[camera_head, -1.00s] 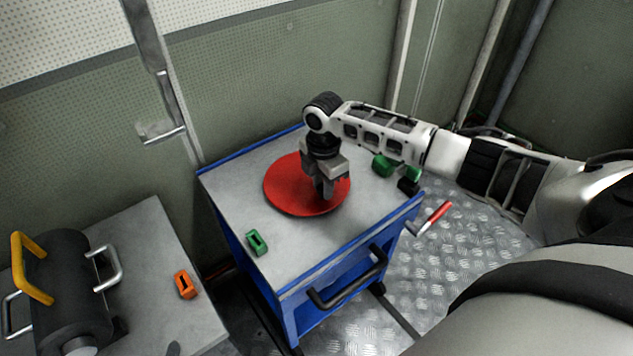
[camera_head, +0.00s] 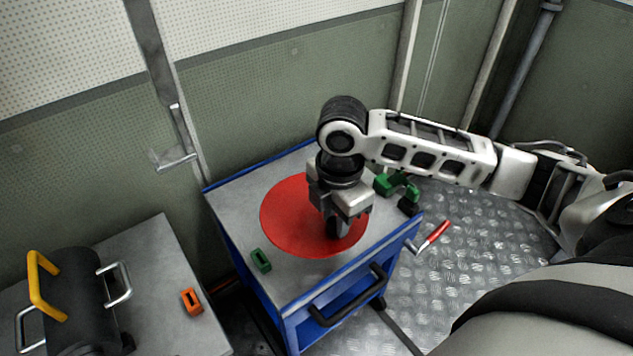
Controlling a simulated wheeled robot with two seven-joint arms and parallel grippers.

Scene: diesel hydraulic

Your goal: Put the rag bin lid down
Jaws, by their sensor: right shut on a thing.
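The rag bin lid (camera_head: 289,221) is a flat red disc over the grey top of the blue cart (camera_head: 222,197). It looks larger than before and seems raised above the cart top, though the gap is hard to judge. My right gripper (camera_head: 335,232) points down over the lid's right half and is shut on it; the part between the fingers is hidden. My left gripper is not in view. No rag bin can be made out.
A red-handled crank (camera_head: 433,236) sticks out at the cart's right. An orange block (camera_head: 192,301) and black cylinder (camera_head: 75,298) are on the left bench.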

